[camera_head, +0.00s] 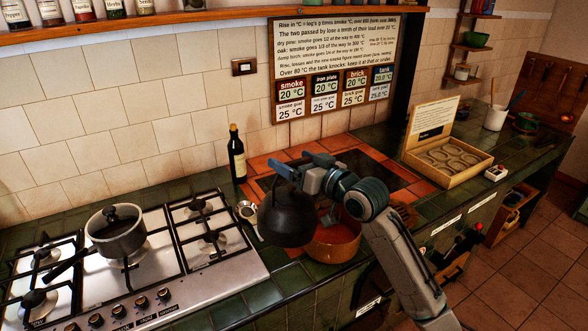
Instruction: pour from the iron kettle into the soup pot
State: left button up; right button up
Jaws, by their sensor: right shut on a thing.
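The black iron kettle (287,216) is held up in my right gripper (305,178), which is shut on it near its top. The kettle hangs above the counter, just left of and partly in front of the soup pot (330,250). The soup pot is copper-coloured with reddish soup inside, and stands on the tiled hearth at the counter's front. My arm and the kettle cover part of the pot's rim. The kettle looks about upright; its spout and any stream are not clear to me. My left gripper is not in view.
A gas stove (150,270) with a lidded saucepan (117,228) stands at the left. A dark bottle (236,158) is behind the kettle. A small metal cup (246,212) sits left of the kettle. An open wooden box (447,160) stands to the right.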

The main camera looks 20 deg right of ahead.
aim_at(310, 160)
jog(key=shift+f+b, duration=1.7)
jog(key=shift+f, duration=0.15)
jog(key=shift+w+d+r+m+p, duration=0.15)
jog(key=shift+d+r+m+p, duration=0.15)
jog(key=shift+r+p, duration=0.35)
jog(key=shift+w+d+r+m+p, duration=0.25)
jog(key=shift+d+r+m+p, duration=0.2)
jog(key=shift+d+m+p, duration=0.2)
jog(key=shift+w+d+r+m+p, duration=0.2)
jog(key=shift+d+r+m+p, duration=0.25)
jog(key=shift+d+m, duration=0.25)
jog(key=shift+s+f+b, duration=0.1)
jog(key=shift+f+b, duration=0.6)
jog(key=shift+f, duration=0.5)
jog(key=shift+w+d+r+m+p, duration=0.15)
jog(key=shift+d+m+p, duration=0.3)
jog(key=shift+p, duration=0.15)
jog(key=shift+w+d+r+m+p, duration=0.15)
jog(key=shift+d+m+p, duration=0.15)
jog(key=shift+d+p, duration=0.2)
jog(key=shift+w+d+f+m+p, duration=0.1)
jog(key=shift+w+d+m+p, duration=0.15)
jog(key=shift+d+m+p, duration=0.3)
